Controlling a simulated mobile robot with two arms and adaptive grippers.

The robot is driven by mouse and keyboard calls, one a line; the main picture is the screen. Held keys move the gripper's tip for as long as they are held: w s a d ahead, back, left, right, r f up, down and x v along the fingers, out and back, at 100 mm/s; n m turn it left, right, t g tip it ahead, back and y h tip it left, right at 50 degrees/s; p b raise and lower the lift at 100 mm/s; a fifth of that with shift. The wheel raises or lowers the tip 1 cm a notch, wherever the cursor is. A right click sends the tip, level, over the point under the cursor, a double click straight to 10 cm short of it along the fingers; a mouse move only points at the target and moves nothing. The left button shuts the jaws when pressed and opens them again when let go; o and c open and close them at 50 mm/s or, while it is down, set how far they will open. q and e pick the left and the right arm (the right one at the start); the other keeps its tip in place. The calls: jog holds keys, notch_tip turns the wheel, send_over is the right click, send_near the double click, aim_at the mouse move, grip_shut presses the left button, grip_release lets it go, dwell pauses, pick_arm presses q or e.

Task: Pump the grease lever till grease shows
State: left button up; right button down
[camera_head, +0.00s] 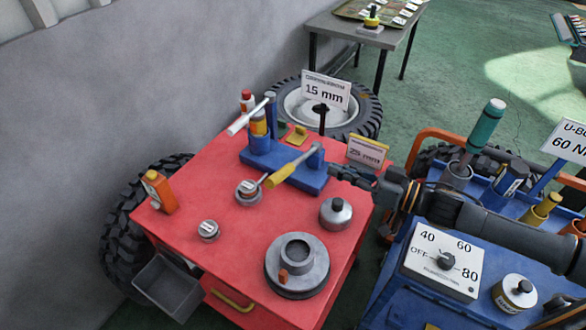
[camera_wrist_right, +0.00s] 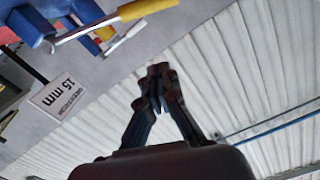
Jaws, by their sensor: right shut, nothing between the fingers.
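A blue pump-like fixture (camera_head: 262,163) stands on the red cart top. A lever with a yellow grip (camera_head: 281,176) slopes down to the left from its right end. A second lever with a white grip (camera_head: 247,117) sits at its left post. I cannot tell which is the grease lever, and no grease is clearly visible. My right gripper (camera_head: 338,172) is shut and empty, just right of the fixture, apart from the yellow grip. In the right wrist view, the shut fingertips (camera_wrist_right: 158,75) are below the yellow grip (camera_wrist_right: 143,9). My left gripper is not in view.
A "15 mm" sign (camera_head: 325,91) and "25 mm" sign (camera_head: 367,152) stand close by. A blue cart (camera_head: 390,290) is at right.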

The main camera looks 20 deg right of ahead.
aim_at(295, 163)
jog(key=w+a+f+p, duration=0.4)
jog(key=w+a, duration=0.2)
jog(key=a, duration=0.2)
jog(key=shift+w+a, duration=0.3)
jog(key=shift+w, duration=0.05)
jog(key=shift+f, duration=0.15)
